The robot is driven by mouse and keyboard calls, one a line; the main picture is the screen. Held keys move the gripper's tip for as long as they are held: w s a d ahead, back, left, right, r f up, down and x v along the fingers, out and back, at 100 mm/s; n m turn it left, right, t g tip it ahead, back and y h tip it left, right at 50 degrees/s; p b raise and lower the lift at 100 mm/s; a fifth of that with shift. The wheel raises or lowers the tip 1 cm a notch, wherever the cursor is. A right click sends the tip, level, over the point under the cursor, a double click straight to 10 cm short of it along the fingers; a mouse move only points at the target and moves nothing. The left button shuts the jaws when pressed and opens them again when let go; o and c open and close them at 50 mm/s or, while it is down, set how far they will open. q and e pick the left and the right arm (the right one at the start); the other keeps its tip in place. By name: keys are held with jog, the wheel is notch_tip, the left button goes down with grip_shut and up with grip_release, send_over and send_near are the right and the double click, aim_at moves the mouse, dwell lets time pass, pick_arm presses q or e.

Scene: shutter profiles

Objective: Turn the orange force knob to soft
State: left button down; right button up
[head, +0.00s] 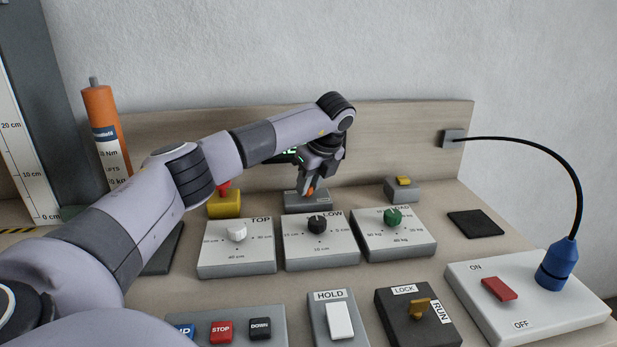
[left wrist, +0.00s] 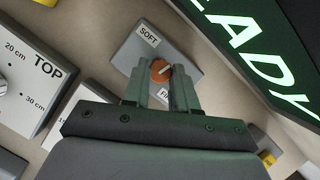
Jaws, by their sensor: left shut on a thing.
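The orange force knob (left wrist: 161,71) sits on a grey box (left wrist: 128,59) with a SOFT label (left wrist: 148,35) and a second label, partly hidden, of which "FI" shows. A pale pointer mark crosses the knob's top; which label it points to is hard to tell. My left gripper (left wrist: 162,77) is shut on the knob, one finger on each side. In the head view the left gripper (head: 309,186) reaches down over the grey box (head: 307,203) at the back, and only a bit of orange shows. My right gripper is not in view.
Boxes with a white TOP knob (head: 236,233), a black LOW knob (head: 317,223) and a green load knob (head: 392,217) stand just in front. A yellow box (head: 224,205) with a red top is left, a small grey box (head: 404,192) right. A lit display (left wrist: 265,45) is close by.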

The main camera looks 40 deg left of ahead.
pick_arm(q)
jog(key=shift+w+r+n+g+p, duration=0.15)
jog(key=shift+n+g+p, duration=0.45)
jog(key=shift+n, duration=0.7)
jog(key=c, duration=0.9)
grip_release()
jog(key=v, duration=0.7)
